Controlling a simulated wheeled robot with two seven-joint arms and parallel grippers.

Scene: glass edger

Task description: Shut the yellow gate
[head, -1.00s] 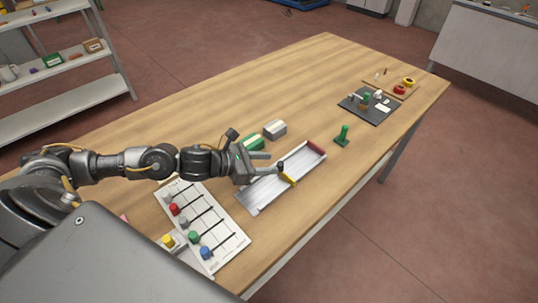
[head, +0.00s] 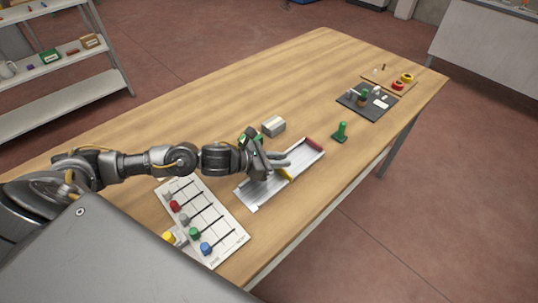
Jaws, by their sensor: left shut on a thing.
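The yellow gate (head: 287,174) is a small yellow bar in the silver channel tray (head: 255,197), on the tray's near side past its middle. My left gripper (head: 284,161) reaches over the tray from the left. It is shut on the gate, and its fingers hide the gate's upper part and part of the channel. The gate's exact angle across the channel is hard to tell. My right gripper is not in view.
A red block (head: 314,145) sits at the tray's far end. A white board with coloured knobs (head: 231,238) lies at the near left. A grey box (head: 273,126), a green stand (head: 341,132) and a dark board (head: 376,110) stand farther off. The table's back left is clear.

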